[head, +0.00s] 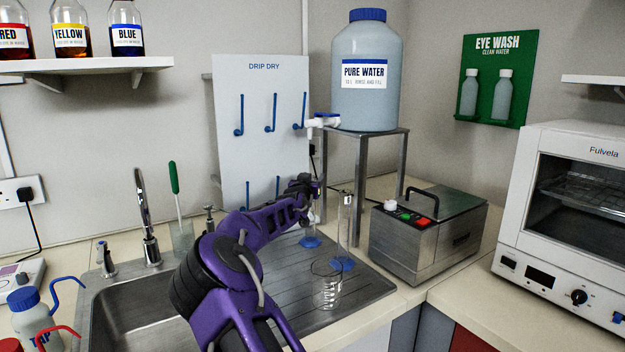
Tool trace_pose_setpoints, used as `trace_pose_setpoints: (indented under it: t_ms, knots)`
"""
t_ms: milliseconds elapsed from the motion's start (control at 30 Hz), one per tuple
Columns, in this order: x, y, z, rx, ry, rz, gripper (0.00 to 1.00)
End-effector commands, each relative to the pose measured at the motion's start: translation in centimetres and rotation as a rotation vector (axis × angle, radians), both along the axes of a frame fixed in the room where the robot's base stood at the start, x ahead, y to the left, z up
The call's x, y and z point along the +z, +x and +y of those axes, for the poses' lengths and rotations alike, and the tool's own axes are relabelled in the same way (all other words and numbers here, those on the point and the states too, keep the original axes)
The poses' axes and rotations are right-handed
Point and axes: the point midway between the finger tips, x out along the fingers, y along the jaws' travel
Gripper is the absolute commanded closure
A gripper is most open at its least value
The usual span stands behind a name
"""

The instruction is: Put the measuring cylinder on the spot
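A tall clear measuring cylinder (345,222) with a blue foot stands upright on the grooved steel drainer of the sink. Behind it and to its left, a second blue round foot or disc (310,242) lies on the drainer. Clear glass seems to rise above it, partly hidden by my arm, so I cannot tell if it is another cylinder or the spot. My gripper (312,188) is at the far end of my purple arm, above that blue disc and left of the front cylinder's top. It is small and dark, and its fingers are not clear. No other marked spot is plain to me.
A clear glass beaker (327,288) stands at the drainer's front. A steel water bath (425,240) stands to the right. A metal stand (363,139) bears the pure water tank (366,100), with a tap. A pegged drip-dry board (262,110) is behind. The sink basin (130,310) is left.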

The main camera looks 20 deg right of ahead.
Motion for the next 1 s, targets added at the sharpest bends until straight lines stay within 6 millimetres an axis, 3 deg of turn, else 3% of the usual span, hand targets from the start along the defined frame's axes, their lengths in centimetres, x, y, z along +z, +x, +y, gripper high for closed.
trace_pose_setpoints:
  t_ms: [467, 1000]
  knots:
    - [0.5, -0.1, 0.1, 0.000, 0.000, 0.000, 0.33]
    - [0.4, -7.6, 5.2, 0.001, 0.001, 0.000, 0.33]
